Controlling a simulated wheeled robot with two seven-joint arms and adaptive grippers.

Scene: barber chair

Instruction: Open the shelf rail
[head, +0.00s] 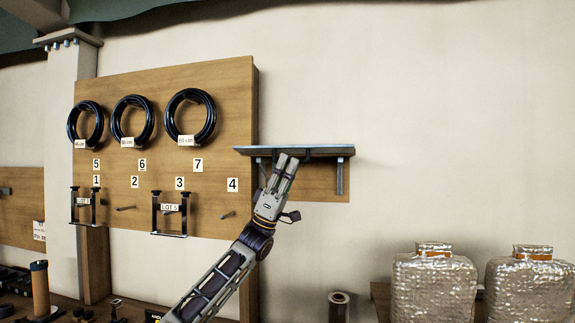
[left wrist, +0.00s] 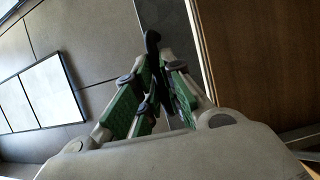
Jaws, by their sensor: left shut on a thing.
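The shelf (head: 250,150) is a thin grey board on the wall at the centre, with metal brackets below it. A dark shelf rail (head: 325,152) runs along its front edge. My left gripper (head: 288,160) reaches up from below, its fingertips at the rail near the middle of the shelf. In the left wrist view, its green-padded fingers (left wrist: 150,92) are closed around a dark, narrow piece of the rail (left wrist: 152,42). The fingers hide part of the contact. My right gripper is not in view.
A wooden pegboard (head: 220,100) with black hose coils (head: 190,117), numbered labels and black hanging frames (head: 170,234) stands left of the shelf. Foil-wrapped containers (head: 433,288) stand at lower right. The wall right of the shelf is bare.

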